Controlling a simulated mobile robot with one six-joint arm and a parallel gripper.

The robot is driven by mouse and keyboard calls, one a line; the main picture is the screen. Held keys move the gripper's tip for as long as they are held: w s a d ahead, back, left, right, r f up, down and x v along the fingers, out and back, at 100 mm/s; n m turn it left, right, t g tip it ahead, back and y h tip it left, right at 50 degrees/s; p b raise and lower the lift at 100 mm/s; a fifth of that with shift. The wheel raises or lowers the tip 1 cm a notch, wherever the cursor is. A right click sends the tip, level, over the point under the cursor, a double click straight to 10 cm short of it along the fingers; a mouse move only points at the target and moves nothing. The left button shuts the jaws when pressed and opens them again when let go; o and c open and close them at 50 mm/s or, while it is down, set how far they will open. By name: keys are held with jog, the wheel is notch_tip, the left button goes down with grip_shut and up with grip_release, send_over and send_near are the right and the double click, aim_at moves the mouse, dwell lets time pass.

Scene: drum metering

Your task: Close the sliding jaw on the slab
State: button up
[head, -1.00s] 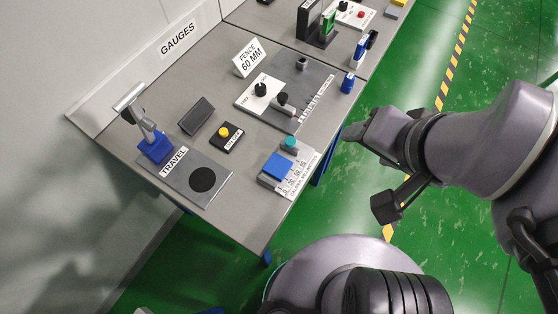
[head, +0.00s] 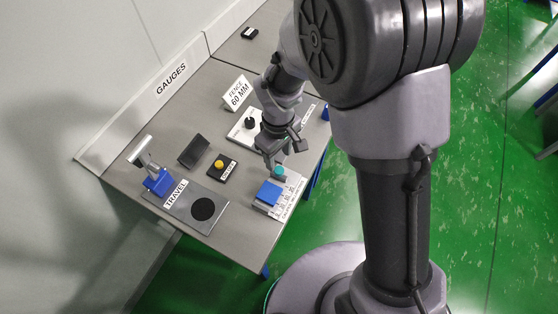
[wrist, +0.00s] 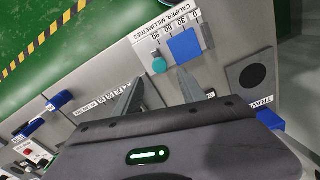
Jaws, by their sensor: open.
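The caliper (head: 288,207) lies near the front edge of the grey table, with a millimetre scale along it. A blue slab (head: 268,192) rests on it, and a teal round knob (head: 279,171) stands at the slab's far end. The wrist view shows the slab (wrist: 185,45) and the knob (wrist: 159,65) with a small gap between them; the jaw under the knob is hard to make out. My gripper (head: 276,159) is open and empty, pointing down close to the knob. In the wrist view its two fingers (wrist: 158,78) are spread, with the knob just beyond the tips.
The TRAVEL plate (head: 187,205) with a black disc and the yellow-button box (head: 221,167) stand to the left. A dark block (head: 194,151) and the FENCE 60 MM sign (head: 237,93) are behind. The fence plate (head: 245,127) is partly hidden by my arm.

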aim_at(279, 169)
notch_tip(279, 169, down, 6)
jog(key=shift+f+b, duration=0.2)
jog(key=shift+b, duration=0.35)
jog(key=c, duration=1)
jog(key=shift+s+a+b, duration=0.2)
jog(key=shift+s, duration=0.4)
jog(key=shift+s+a+b, duration=0.15)
jog(key=shift+s+a, duration=0.05)
jog(key=shift+s, duration=0.35)
jog(key=o, duration=1)
jog(key=shift+w, duration=0.1)
notch_tip(279, 169, up, 18)
jog(key=p, duration=0.5)
jog(key=shift+f, duration=0.25)
jog(key=shift+d, duration=0.1)
